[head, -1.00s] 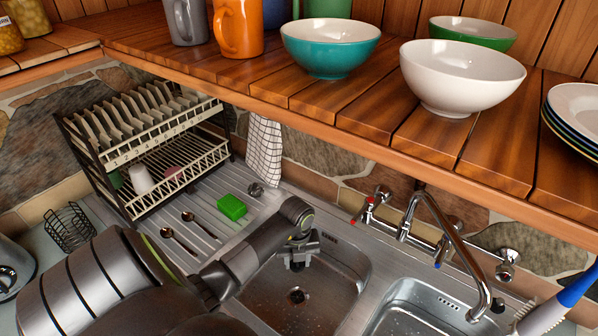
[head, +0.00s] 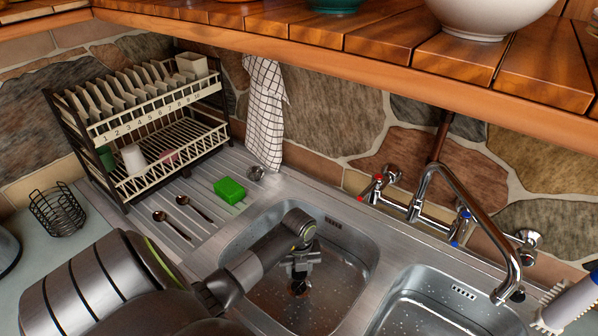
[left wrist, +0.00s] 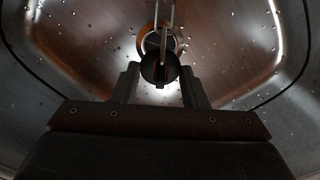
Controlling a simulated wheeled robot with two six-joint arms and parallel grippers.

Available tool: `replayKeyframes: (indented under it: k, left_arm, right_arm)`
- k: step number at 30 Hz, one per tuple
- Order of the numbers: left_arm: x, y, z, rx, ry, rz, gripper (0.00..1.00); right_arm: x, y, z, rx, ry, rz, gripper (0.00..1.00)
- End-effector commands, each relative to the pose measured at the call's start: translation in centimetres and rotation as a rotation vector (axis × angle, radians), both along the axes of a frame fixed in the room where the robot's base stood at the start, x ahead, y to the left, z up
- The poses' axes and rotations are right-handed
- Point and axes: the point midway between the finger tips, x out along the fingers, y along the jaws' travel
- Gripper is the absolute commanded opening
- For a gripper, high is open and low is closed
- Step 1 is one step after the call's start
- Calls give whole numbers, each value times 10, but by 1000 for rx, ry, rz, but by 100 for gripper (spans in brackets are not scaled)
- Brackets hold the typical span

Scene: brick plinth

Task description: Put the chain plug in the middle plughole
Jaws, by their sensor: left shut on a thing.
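My left gripper (head: 300,268) is low inside the left-hand sink basin (head: 345,285) of the two in the head view. In the left wrist view its two fingers (left wrist: 160,88) are shut on a dark round plug (left wrist: 158,70). A metal chain (left wrist: 165,28) runs up from the plug. A round plughole (left wrist: 178,44) with a shiny rim lies just behind the plug, partly covered by it. A gap between plug and hole cannot be judged. The right basin (head: 430,305) is cut off and its plughole is not seen. My right gripper is not in view.
A tap (head: 450,180) with red and blue handles stands behind the basins. A green sponge (head: 230,190) and two spoons (head: 172,222) lie on the drainer. A dish rack (head: 150,130) stands behind left. A wooden shelf (head: 370,40) overhangs the back.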

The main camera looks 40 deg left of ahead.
Motion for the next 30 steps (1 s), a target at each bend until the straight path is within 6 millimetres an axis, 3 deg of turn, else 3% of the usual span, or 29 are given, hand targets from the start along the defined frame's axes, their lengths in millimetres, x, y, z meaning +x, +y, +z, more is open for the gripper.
replayKeyframes:
  k: [3, 13, 30]
  left_arm:
    - [0, 0, -20, 0, 0, 0, 17]
    - [0, 0, -52, 0, 0, 0, 17]
    - [0, 0, -60, -1, -1, 0, 17]
  right_arm:
    - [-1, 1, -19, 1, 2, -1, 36]
    - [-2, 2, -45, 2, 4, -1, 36]
    - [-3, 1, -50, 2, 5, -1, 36]
